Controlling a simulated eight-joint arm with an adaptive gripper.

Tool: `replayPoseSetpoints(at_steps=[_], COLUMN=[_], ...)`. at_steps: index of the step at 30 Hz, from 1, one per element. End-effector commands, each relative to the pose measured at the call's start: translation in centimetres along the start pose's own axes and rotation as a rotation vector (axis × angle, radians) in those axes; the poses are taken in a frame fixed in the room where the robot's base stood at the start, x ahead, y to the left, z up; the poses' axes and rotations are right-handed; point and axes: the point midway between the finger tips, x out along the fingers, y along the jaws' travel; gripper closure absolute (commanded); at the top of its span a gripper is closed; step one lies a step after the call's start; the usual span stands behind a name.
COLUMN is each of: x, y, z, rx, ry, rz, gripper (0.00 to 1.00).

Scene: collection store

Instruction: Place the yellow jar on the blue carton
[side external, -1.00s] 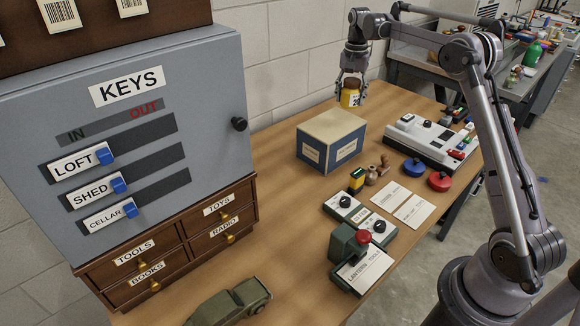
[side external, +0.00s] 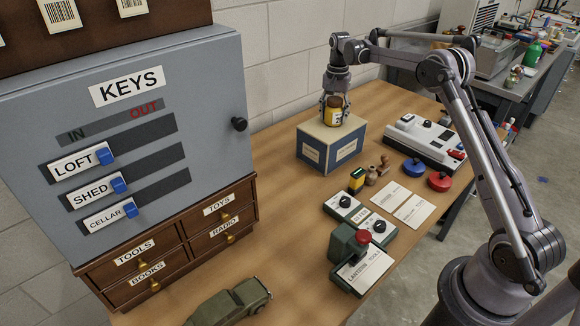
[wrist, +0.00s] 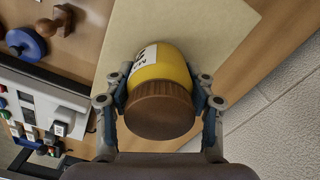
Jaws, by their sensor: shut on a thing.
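The yellow jar (side external: 334,117) has a brown lid and a white label. My gripper (side external: 334,104) is shut on it, with one finger on each side. In the wrist view the jar (wrist: 160,68) sits between the fingers of my gripper (wrist: 160,97), lid towards the camera. The blue carton (side external: 322,157) has a pale top and white labels, and stands on the table. The jar is upright over the carton's top; I cannot tell whether its base touches. In the wrist view the pale carton top (wrist: 215,30) lies beneath the jar.
A white device (side external: 425,140), a blue-topped stamp (side external: 414,167) and a red-topped one (side external: 439,181) are right of the carton. Wooden stamps (side external: 376,173) stand near its front right. The grey key cabinet (side external: 190,70) is at left. Bare table lies left of the carton.

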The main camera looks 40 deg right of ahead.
Motion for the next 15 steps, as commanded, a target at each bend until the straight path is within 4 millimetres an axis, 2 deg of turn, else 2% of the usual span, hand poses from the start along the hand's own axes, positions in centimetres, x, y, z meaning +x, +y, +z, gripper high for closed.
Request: replayPoseSetpoints(at_steps=[4, 5, 6, 7, 15], x=[0.3, 0.27, 0.27, 0.27, 0.24], y=[0.0, 0.0, 0.0, 0.0, 0.01], z=[-0.01, -0.01, -0.01, -0.01, 0.0], rx=[0.0, 0.0, 0.0, 0.0, 0.0], ry=[0.0, 0.0, 0.0, 0.0, 0.0], rz=[0.0, 0.0, 0.0, 0.0, 0.0], gripper=[0.8, 0.36, 0.25, 0.22, 0.22])
